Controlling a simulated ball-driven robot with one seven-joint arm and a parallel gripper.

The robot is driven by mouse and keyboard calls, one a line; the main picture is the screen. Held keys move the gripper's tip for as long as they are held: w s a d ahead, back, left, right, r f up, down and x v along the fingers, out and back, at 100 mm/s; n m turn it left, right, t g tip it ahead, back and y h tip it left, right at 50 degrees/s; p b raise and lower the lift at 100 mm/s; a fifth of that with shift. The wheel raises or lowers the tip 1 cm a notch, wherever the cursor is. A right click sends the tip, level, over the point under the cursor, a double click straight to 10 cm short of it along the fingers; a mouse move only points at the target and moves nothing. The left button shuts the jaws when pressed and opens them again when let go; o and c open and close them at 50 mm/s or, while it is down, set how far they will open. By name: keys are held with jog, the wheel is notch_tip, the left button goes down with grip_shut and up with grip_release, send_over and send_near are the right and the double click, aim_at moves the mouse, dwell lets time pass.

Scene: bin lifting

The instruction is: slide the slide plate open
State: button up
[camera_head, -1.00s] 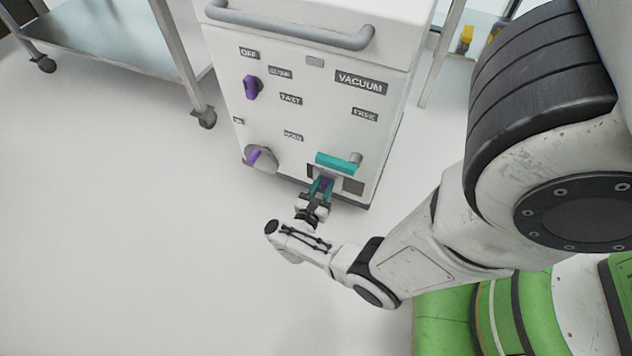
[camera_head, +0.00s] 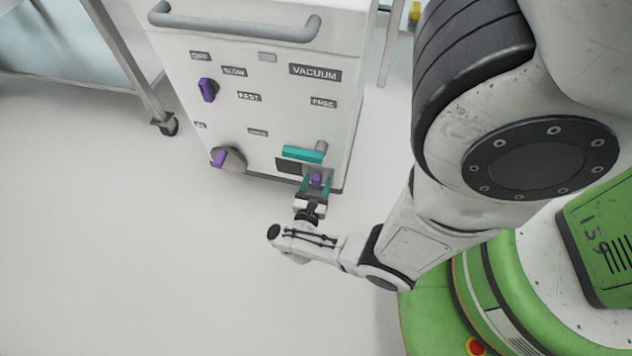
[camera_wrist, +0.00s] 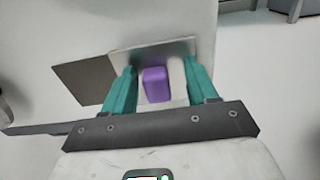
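The slide plate (camera_wrist: 181,51) is a pale metal plate on the lower front of the white cabinet, with a purple knob (camera_wrist: 156,85) on it. It sits at the right end of a dark rectangular recess (camera_wrist: 87,79), which shows uncovered on its left. In the head view the knob (camera_head: 316,180) and the dark recess (camera_head: 288,165) show below a teal handle. My gripper (camera_wrist: 161,68) is open, with one teal finger on each side of the knob and visible gaps to it. It also shows in the head view (camera_head: 317,182), low at the cabinet front.
The white cabinet (camera_head: 270,75) has a grey bar handle (camera_head: 235,24), the teal handle (camera_head: 302,154) and two purple knobs, upper (camera_head: 208,89) and lower (camera_head: 221,158). A wheeled metal cart (camera_head: 130,70) stands at left. The floor in front is clear.

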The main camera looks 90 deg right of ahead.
jog(key=shift+w, duration=0.1)
jog(key=shift+w+a, duration=0.15)
jog(key=shift+a, duration=0.35)
jog(key=v, duration=0.9)
jog(key=shift+a+p, duration=0.4)
jog(key=shift+p, duration=0.05)
